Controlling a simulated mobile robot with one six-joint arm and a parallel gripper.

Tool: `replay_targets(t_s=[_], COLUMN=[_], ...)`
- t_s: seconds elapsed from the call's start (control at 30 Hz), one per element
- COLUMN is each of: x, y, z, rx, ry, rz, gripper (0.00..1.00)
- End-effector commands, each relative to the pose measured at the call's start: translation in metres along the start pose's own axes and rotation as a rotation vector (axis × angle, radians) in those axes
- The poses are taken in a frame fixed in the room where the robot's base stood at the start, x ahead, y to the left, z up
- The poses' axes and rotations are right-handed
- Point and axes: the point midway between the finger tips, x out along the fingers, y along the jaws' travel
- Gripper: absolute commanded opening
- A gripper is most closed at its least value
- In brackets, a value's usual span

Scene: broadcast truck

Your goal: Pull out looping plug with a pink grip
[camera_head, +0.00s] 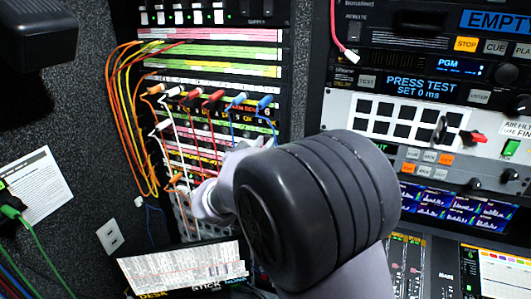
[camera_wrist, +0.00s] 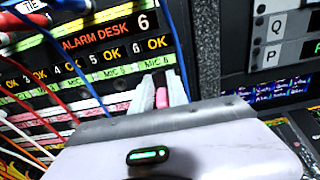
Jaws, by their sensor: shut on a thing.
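The plug with a pink grip (camera_wrist: 161,98) shows in the wrist view as a small pink piece between the pale fingers of my gripper (camera_wrist: 163,92). My gripper is shut on it, in front of the patch panel (camera_wrist: 110,55) at the right end of a row labelled MIC 5 and MIC 6. The fingers hide most of the plug, and I cannot tell whether its tip is still in a socket. In the head view my wrist and arm cover the plug.
Orange, white, red and blue patch cords (camera_head: 165,95) hang across the panel left of my gripper. A pink cable (camera_head: 341,42) hangs at the upper right, beside rack units with buttons (camera_head: 425,85). A paper sheet (camera_head: 185,265) lies below the panel.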

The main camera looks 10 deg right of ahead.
Motion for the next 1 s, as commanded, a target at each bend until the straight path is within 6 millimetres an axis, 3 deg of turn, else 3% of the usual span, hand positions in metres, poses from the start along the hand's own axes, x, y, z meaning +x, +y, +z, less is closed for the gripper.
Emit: replay_targets(t_s=[1.0], x=[-0.011], y=[0.0], z=[-0.001], rx=[0.001], ry=[0.0], rz=[0.0], gripper=[0.0])
